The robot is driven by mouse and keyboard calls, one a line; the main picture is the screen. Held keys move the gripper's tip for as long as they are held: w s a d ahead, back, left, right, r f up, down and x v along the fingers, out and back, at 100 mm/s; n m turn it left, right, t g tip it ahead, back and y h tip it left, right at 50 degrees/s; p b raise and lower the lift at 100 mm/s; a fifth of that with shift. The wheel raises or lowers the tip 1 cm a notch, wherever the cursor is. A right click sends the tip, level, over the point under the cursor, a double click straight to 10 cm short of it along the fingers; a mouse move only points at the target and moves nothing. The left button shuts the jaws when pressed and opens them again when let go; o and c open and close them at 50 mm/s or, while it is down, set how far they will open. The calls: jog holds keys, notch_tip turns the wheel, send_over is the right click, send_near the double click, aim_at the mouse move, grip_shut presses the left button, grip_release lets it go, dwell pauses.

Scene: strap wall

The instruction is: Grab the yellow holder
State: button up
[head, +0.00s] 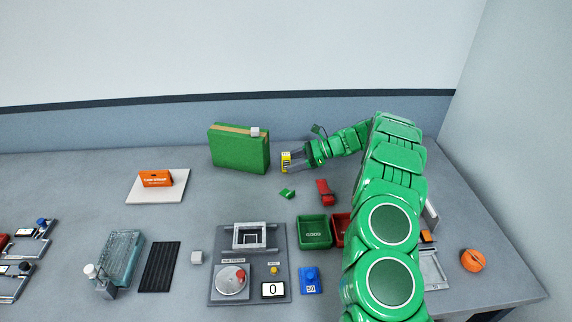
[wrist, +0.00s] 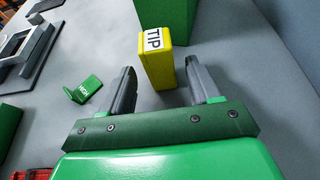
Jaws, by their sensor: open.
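The yellow holder (head: 286,162) stands upright on the table, just right of the green box in the head view. In the wrist view the yellow holder (wrist: 158,65) shows a white label reading "TIP" at its top. My gripper (head: 292,161) is open, with its fingers low and pointing at the holder. In the wrist view my gripper (wrist: 160,78) has one finger to each side of the holder's near part. I cannot tell whether either finger touches it.
A small green piece (head: 287,193) and a red item (head: 325,191) lie nearby. A green bin (head: 314,232) and a grey device (head: 232,283) stand nearer the front.

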aim_at(281, 170)
jog(key=shift+x, duration=2.3)
jog(key=shift+w+r, duration=0.1)
jog(key=shift+r, duration=0.05)
jog(key=c, duration=1.1)
